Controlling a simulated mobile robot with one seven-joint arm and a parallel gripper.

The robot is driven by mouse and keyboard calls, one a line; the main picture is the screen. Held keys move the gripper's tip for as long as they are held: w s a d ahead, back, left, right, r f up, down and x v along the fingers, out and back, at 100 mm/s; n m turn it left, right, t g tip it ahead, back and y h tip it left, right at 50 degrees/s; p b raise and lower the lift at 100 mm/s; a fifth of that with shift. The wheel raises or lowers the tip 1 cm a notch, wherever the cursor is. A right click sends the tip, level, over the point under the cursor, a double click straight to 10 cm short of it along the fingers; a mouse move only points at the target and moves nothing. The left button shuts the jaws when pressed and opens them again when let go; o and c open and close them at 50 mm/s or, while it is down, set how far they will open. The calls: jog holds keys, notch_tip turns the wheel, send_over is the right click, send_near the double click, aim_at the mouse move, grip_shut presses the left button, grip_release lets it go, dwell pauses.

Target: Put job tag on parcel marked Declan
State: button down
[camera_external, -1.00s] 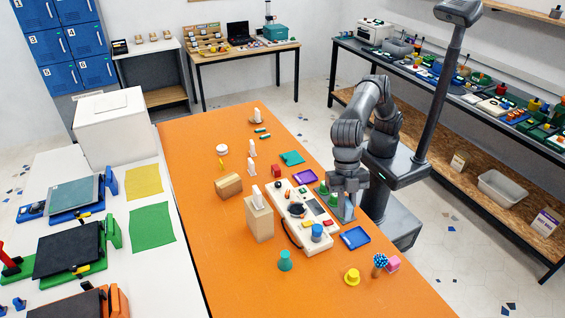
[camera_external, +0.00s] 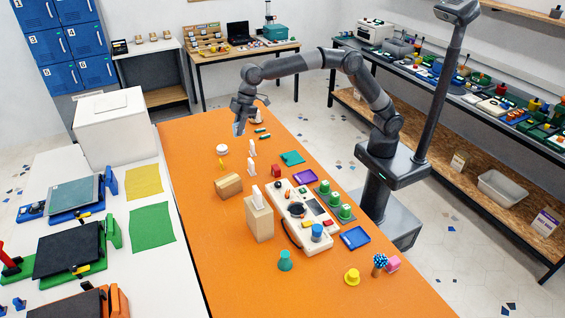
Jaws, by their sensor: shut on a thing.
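My gripper (camera_external: 239,124) is over the far left part of the orange table, pointing down. It is shut on a small pale grey-blue piece (camera_external: 238,130), which may be the job tag; its face is too small to read. A low brown parcel (camera_external: 228,186) lies on the table, nearer the camera than my gripper. A tall brown parcel (camera_external: 259,222) with a white piece on top stands closer still. No name can be read on either parcel, so I cannot tell which is Declan's.
Small white upright pieces (camera_external: 252,149) and a round white item (camera_external: 222,149) stand near my gripper. A cream console (camera_external: 317,242), green-and-white pieces (camera_external: 334,199) and a blue tray (camera_external: 355,238) are farther right. The table's near left is bare.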

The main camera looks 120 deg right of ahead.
jog(key=s+d+m+h, duration=0.1)
jog(key=s+d+m, duration=0.2)
jog(key=d, duration=1.1)
send_over(229, 175)
jog(key=s, duration=0.2)
jog(key=f, duration=1.8)
jog(key=shift+w+d, duration=0.15)
jog(key=shift+w, duration=0.1)
jog(key=shift+f, duration=1.95)
jog(key=c, duration=1.4)
grip_release()
jog(key=shift+f, duration=0.15)
